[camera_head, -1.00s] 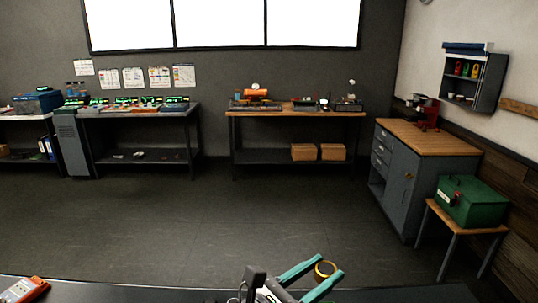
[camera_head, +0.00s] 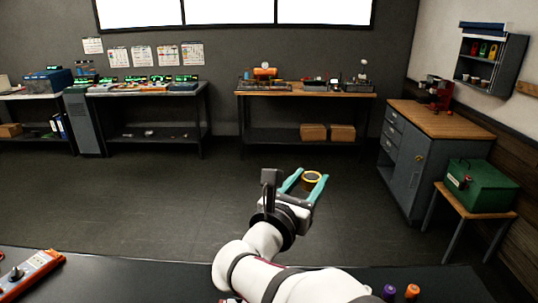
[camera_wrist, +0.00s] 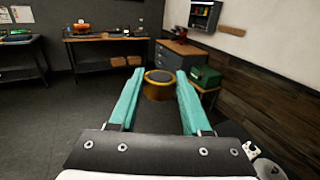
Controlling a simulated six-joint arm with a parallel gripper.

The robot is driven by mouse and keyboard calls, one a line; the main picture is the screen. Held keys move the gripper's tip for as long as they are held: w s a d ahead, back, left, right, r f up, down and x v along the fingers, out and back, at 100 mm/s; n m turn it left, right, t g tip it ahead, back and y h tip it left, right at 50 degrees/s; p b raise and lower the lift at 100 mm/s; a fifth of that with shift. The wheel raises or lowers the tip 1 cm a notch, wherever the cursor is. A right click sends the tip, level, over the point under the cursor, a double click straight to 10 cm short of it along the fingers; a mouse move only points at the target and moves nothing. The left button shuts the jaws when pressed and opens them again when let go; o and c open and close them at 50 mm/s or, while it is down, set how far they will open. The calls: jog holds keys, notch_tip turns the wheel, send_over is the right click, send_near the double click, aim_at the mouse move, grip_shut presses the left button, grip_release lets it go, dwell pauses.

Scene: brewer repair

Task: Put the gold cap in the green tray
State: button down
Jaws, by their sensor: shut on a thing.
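My gripper (camera_head: 306,178) is stretched out over the floor in front of me, its teal fingers shut on the gold cap (camera_head: 312,187). The cap is a short round piece with a gold rim and a dark top. In the wrist view, the gold cap (camera_wrist: 158,92) sits between the tips of my gripper (camera_wrist: 158,80), held clear of any surface. I cannot make out a green tray for certain in either view.
A wooden-topped bench (camera_head: 300,94) with equipment stands at the back. A grey cabinet (camera_head: 405,165) and a green box (camera_head: 482,188) on a stool are at the right. An orange device (camera_head: 32,270) lies on the near dark table (camera_head: 130,285). The middle floor is clear.

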jog(key=w+a+f+m+g+h, duration=0.2)
jog(key=w+a+f+h, duration=0.1)
jog(key=a+f, duration=0.3)
jog(key=s+a+f+m+g+h, duration=0.1)
jog(key=s+a+f, duration=0.2)
jog(key=f, duration=0.4)
jog(key=s+a+f+m+g+h, duration=0.2)
jog(key=s+a+f, duration=0.1)
jog(key=f, duration=0.5)
jog(key=s+a+f+m+g+h, duration=0.1)
jog(key=s+a+f+g, duration=0.1)
jog(key=f, duration=0.5)
jog(key=s+a, duration=0.1)
jog(key=a, duration=0.1)
jog(key=shift+a+f+m+h, duration=0.25)
jog(key=shift+a+m+h, duration=0.15)
notch_tip(320, 180, down, 10)
jog(key=shift+w+r, duration=0.1)
jog(key=shift+r, duration=0.1)
jog(key=shift+f, duration=0.2)
jog(key=shift+c, duration=1.8)
grip_release()
jog(key=shift+f, duration=0.1)
